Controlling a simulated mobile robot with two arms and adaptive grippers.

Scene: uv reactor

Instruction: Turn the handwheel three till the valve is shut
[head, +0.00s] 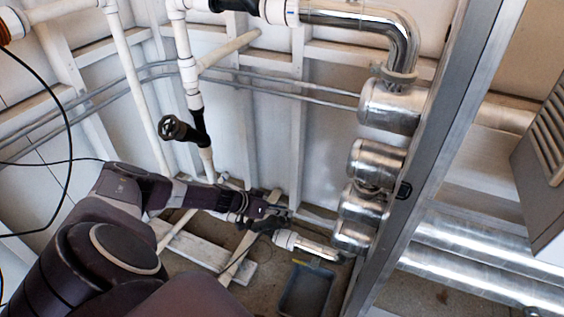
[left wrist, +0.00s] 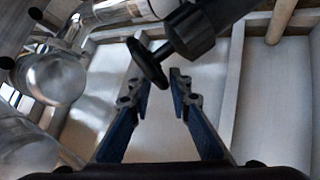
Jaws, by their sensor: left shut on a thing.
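My left gripper (head: 270,214) is low in the head view, next to a white pipe end, and hides most of what it holds there. In the left wrist view a black handwheel (left wrist: 147,62) sits edge-on, with its dark valve body (left wrist: 190,30) behind it. My left fingers (left wrist: 160,88) stand on both sides of the wheel's lower rim and are shut on it. I see no number on the wheel, and its valve's setting does not show. My right gripper is in neither view.
Another black handwheel (head: 172,128) is on the white pipe at upper left. Steel cylinders (head: 377,160) stand right of my gripper, beside a metal post (head: 432,150). A grey tray (head: 305,288) and a pale board (head: 203,252) lie on the floor.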

